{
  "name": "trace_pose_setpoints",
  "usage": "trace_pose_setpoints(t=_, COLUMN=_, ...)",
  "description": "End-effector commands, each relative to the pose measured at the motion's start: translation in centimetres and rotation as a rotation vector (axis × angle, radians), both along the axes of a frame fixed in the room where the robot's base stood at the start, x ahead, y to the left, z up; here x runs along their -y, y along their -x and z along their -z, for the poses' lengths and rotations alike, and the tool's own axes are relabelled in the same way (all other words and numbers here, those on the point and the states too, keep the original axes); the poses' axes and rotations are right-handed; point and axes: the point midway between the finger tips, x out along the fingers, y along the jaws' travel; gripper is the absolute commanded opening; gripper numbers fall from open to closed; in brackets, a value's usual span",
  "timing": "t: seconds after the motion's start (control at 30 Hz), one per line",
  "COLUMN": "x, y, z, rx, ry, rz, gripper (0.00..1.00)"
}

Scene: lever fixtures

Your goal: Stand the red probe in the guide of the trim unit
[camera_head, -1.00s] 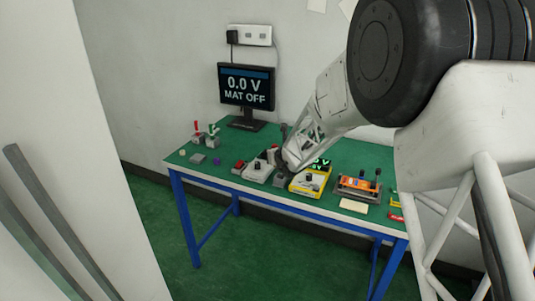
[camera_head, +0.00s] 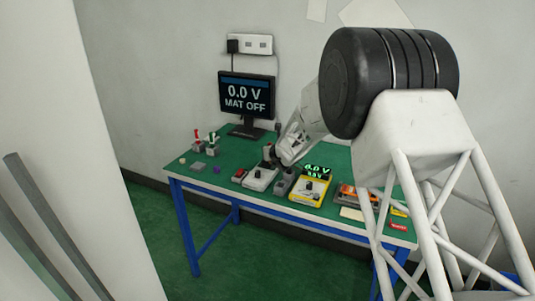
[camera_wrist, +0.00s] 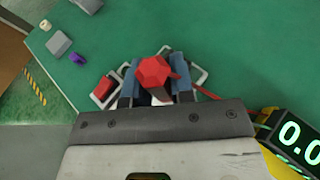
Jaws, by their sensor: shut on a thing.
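The red probe (camera_wrist: 155,72) shows in the wrist view as a red faceted head between the two blue-grey fingers of my gripper (camera_wrist: 154,80). My gripper is shut on it. A thin red lead runs off to its right. In the head view my gripper (camera_head: 271,161) is low over the bench, at the back of a pale box (camera_head: 261,178); the probe cannot be made out there. I cannot tell which unit is the trim unit. The guide and the probe's lower end are hidden under the gripper.
A red-switch box (camera_head: 239,175) stands left of the pale box. A dark grey unit (camera_head: 284,183) and a yellow meter (camera_head: 311,190) stand to the right. A two-lever fixture (camera_head: 205,145) and a purple piece (camera_head: 215,169) are at the left. The monitor (camera_head: 246,92) reads 0.0 V, MAT OFF.

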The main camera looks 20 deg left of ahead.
Motion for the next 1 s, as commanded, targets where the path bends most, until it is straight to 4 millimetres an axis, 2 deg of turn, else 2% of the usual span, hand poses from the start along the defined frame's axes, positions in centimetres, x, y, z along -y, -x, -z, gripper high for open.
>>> trace_pose_setpoints(t=0.3, x=-2.0, y=-3.0, z=0.2, rx=0.001, ry=0.000, rz=0.000, gripper=0.00)
trace_pose_setpoints(t=0.5, x=-2.8, y=-4.2, z=0.3, rx=0.002, ry=-0.001, rz=0.000, gripper=0.00)
trace_pose_setpoints(t=1.0, x=-3.0, y=-4.4, z=0.6, rx=0.001, ry=0.001, rz=0.000, gripper=0.00)
